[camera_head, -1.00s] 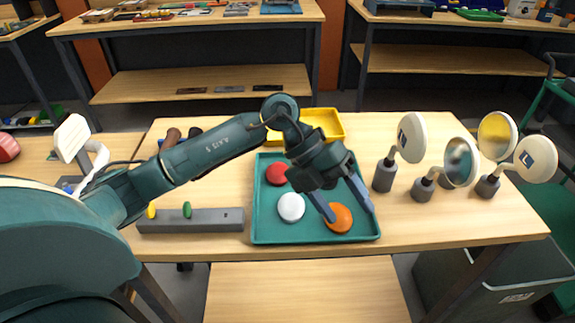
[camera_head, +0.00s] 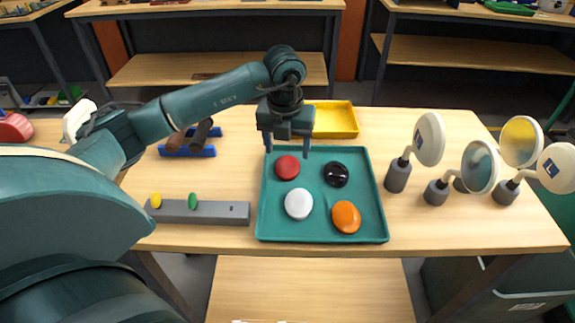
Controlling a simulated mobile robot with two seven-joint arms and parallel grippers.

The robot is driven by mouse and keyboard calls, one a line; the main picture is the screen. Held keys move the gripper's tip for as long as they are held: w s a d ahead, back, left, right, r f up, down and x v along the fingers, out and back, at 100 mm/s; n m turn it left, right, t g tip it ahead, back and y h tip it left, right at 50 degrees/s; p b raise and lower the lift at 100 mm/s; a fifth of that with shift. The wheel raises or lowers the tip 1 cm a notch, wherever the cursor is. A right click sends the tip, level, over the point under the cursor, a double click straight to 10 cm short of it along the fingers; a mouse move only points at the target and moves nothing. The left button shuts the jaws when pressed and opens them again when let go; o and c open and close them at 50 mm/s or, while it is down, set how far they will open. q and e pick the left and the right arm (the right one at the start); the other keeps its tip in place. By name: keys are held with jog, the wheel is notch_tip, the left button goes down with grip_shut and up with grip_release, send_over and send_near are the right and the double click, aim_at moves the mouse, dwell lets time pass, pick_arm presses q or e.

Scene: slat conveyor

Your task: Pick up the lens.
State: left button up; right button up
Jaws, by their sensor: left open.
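A teal tray (camera_head: 323,237) on the wooden table holds a red disc (camera_head: 287,167), a glossy black disc (camera_head: 336,174), a white disc (camera_head: 299,204) and an orange disc (camera_head: 346,216). No piece is clearly marked as the lens; the black one has a lens-like shine. My left gripper (camera_head: 287,151) points down over the back left of the tray, with its fingers apart and nothing between them. The red disc lies just in front of the fingertips in the picture. The black disc is to their right, uncovered. My right gripper is not in view.
A yellow bin (camera_head: 336,121) stands behind the tray. A grey block (camera_head: 215,213) with yellow and green pegs lies to the left, and a blue rack (camera_head: 188,148) behind it. Several round mirrors on stands, one here (camera_head: 429,138), stand at the right.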

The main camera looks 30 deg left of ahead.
aim_at(287, 164)
pick_arm(q)
jog(key=f, duration=0.3)
jog(key=f+p, duration=0.1)
jog(key=f, duration=0.1)
jog(key=shift+w+a, duration=0.2)
jog(key=shift+w, duration=0.1)
jog(key=shift+c, duration=0.4)
jog(key=c, duration=0.7)
